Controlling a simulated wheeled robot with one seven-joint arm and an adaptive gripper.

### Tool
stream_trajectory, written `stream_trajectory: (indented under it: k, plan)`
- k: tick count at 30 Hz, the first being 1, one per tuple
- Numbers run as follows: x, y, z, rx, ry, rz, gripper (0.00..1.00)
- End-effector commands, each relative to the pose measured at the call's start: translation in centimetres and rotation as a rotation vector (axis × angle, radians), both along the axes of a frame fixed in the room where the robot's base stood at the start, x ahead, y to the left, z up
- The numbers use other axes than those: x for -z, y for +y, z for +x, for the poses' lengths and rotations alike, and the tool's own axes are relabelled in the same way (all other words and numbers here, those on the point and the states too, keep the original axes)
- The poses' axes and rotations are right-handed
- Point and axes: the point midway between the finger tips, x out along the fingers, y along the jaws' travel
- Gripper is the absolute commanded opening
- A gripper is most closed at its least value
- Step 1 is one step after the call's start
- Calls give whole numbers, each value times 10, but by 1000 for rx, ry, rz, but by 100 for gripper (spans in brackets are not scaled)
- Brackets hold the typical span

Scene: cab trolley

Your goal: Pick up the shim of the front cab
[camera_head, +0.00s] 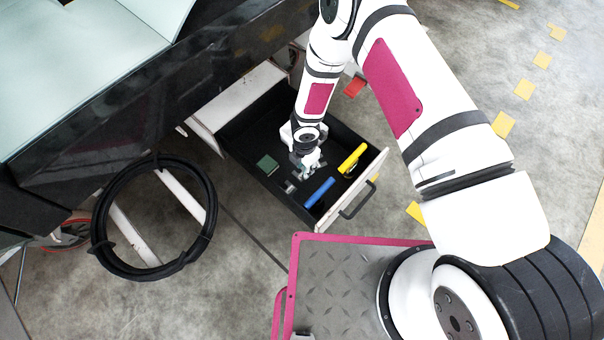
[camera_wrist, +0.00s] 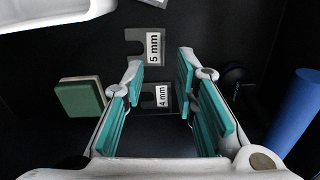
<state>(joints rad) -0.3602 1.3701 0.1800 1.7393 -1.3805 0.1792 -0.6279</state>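In the wrist view, the shim labelled "5 mm" (camera_wrist: 134,36) is farther up the picture, and the shim labelled "4 mm" (camera_wrist: 150,103) lies lower, seen between the fingers. My gripper (camera_wrist: 160,68) is open and empty, its teal-padded fingers above the shims; contact with the 4 mm shim cannot be told. In the head view my gripper (camera_head: 307,166) reaches down into the drawer and partly hides the shims. No label says which shim belongs to the front cab.
The drawer also holds a green block (camera_head: 267,165), a blue cylinder (camera_head: 319,193) and a yellow tool (camera_head: 353,158). The drawer's handle (camera_head: 358,200) faces right. A black coiled hose (camera_head: 98,218) is at left. A red object (camera_head: 355,86) lies behind the drawer.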

Motion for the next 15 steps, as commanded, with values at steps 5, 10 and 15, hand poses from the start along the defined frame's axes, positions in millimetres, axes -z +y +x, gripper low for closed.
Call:
stream_trajectory:
  k: [5, 10, 15]
  plan:
    - [23, -2, -4, -1, 1, -3, 27]
    - [45, -1, -5, 0, 1, -1, 27]
    - [48, -1, -4, 0, -1, -1, 27]
